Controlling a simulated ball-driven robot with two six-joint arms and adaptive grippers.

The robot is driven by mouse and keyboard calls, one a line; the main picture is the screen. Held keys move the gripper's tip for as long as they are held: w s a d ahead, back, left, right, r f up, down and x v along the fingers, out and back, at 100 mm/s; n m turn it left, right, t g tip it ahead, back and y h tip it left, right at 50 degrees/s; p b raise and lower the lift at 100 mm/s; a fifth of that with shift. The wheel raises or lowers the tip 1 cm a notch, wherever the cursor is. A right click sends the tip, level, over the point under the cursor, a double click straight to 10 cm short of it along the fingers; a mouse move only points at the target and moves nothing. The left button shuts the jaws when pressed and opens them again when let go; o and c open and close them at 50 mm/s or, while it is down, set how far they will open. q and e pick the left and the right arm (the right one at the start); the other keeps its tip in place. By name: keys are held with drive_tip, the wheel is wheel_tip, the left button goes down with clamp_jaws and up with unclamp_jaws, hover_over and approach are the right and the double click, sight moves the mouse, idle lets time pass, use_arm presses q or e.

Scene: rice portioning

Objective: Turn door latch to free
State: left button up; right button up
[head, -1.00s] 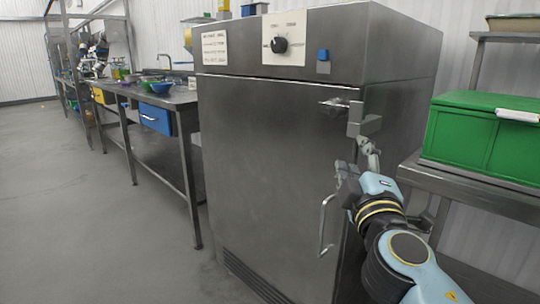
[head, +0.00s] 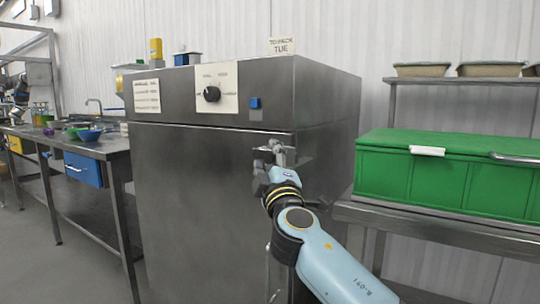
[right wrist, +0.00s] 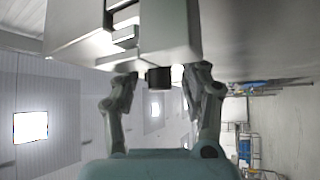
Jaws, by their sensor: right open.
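The door latch (head: 261,149) is a small metal handle at the upper right edge of the steel cabinet door (head: 195,190). My right gripper (head: 277,156) is up at the latch in the head view and partly hides it. In the right wrist view the fingers of my right gripper (right wrist: 164,74) are apart. A short dark cylindrical end (right wrist: 158,79), seemingly part of the latch, shows between them; I cannot tell whether they touch it. My left gripper is not in view.
A control knob (head: 211,94) and a blue button (head: 255,103) are on the cabinet's top panel. A green crate (head: 450,178) stands on a steel shelf close to the right of my arm. A worktable with bowls (head: 89,134) is at left.

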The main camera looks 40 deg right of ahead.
drive_tip(key=shift+w+d, duration=0.1)
clamp_jaws()
idle(0.3)
drive_tip(key=shift+r, duration=0.1)
